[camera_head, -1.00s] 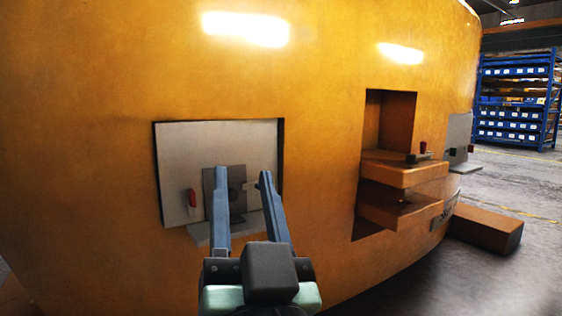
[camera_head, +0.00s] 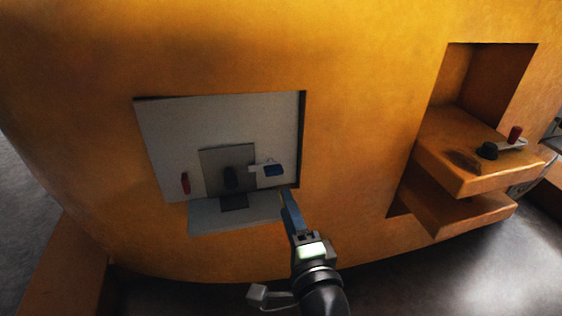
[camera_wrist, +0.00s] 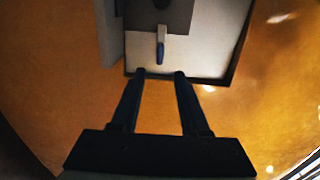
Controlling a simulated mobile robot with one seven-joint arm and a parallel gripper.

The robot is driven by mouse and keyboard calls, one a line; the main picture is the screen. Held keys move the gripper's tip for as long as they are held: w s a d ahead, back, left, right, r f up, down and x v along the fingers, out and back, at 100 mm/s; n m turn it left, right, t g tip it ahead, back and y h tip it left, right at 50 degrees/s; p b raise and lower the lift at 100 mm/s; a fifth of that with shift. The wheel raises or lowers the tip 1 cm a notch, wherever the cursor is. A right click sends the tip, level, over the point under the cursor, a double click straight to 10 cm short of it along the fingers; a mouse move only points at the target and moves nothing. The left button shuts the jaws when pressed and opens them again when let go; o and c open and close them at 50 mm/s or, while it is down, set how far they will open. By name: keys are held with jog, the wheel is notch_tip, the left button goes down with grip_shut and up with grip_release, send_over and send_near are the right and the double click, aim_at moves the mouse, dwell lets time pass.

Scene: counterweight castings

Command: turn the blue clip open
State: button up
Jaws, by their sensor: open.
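The blue clip (camera_head: 273,170) is the blue end of a short pale lever. The lever points right from a black knob (camera_head: 232,178) on a grey plate (camera_head: 214,160) in the recessed white panel (camera_head: 165,130). The clip also shows in the wrist view (camera_wrist: 161,51), just beyond the fingertips and lined up with the gap between them. My gripper (camera_head: 287,194) is below and slightly right of the clip in the head view. The wrist view shows my gripper (camera_wrist: 160,73) open, with nothing between its two dark fingers.
A red handle (camera_head: 185,183) is at the panel's left, and a grey ledge (camera_head: 215,218) juts out below. The curved orange casting (camera_head: 350,120) surrounds the recess. To the right, orange shelves (camera_head: 465,155) stick out, with another black knob and red-ended lever on top.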

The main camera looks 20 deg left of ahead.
aim_at(275, 175)
jog(key=b+x, duration=0.1)
jog(key=x, duration=1)
jog(key=shift+w+a+b, duration=0.15)
jog(key=shift+w+b, duration=0.05)
jog(key=shift+b, duration=0.1)
grip_shut()
